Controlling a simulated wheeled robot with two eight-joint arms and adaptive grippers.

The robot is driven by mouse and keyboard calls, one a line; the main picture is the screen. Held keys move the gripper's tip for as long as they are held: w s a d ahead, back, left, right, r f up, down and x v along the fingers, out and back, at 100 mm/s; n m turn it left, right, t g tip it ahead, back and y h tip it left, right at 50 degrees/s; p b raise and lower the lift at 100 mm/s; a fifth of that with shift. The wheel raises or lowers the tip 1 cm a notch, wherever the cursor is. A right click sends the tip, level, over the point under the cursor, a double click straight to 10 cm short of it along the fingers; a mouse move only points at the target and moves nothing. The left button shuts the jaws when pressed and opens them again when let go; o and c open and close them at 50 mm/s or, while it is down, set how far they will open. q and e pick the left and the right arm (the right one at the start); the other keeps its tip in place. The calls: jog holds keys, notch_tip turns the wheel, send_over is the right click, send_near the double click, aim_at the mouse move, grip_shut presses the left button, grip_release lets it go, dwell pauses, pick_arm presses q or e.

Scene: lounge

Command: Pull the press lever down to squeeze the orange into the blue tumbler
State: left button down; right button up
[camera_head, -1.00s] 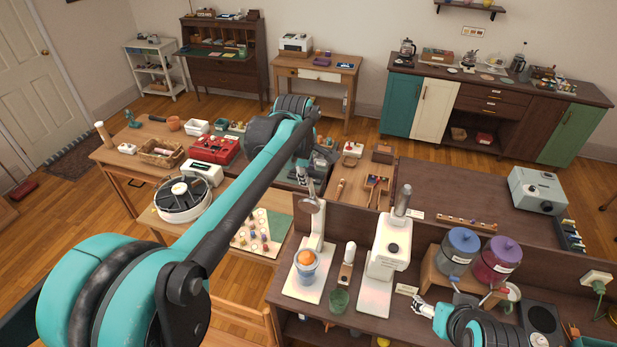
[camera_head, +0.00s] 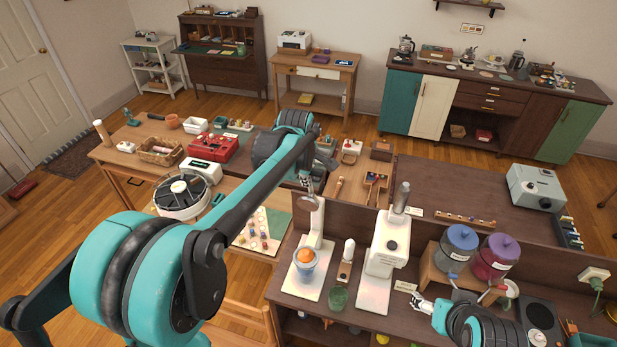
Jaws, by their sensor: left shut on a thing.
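The white press (camera_head: 319,232) stands on the counter near the middle of the head view. The orange (camera_head: 306,255) shows at the top of the pale blue tumbler (camera_head: 306,272) on the press base. My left gripper (camera_head: 309,187) is at the top of the press, partly hidden by my own arm, and is shut on the press lever (camera_head: 309,202). The lever's exact angle is hard to tell. My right gripper (camera_head: 417,302) is low over the counter, right of the press and apart from it; its finger gap is too small to read.
A green glass (camera_head: 338,298) and a small white-topped item (camera_head: 346,262) stand just right of the press. A white machine (camera_head: 388,243) is beyond them. Blue-lidded (camera_head: 457,249) and purple-lidded (camera_head: 497,256) jars sit on a wooden stand near my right arm.

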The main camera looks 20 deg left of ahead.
pick_arm(q)
jog(key=shift+s+f, duration=0.1)
jog(key=s+f+t+b, duration=0.5)
jog(key=s+f+b, duration=0.2)
jog(key=f+b, duration=0.3)
jog(key=s+f+t+b, duration=0.5)
jog(key=s+f+b, duration=0.2)
jog(key=f+b, duration=0.3)
notch_tip(320, 180, down, 12)
jog(key=b, duration=1.2)
jog(key=shift+w+a+r+b, duration=0.2)
jog(key=shift+w+r+b, duration=0.05)
jog(key=shift+b, duration=0.05)
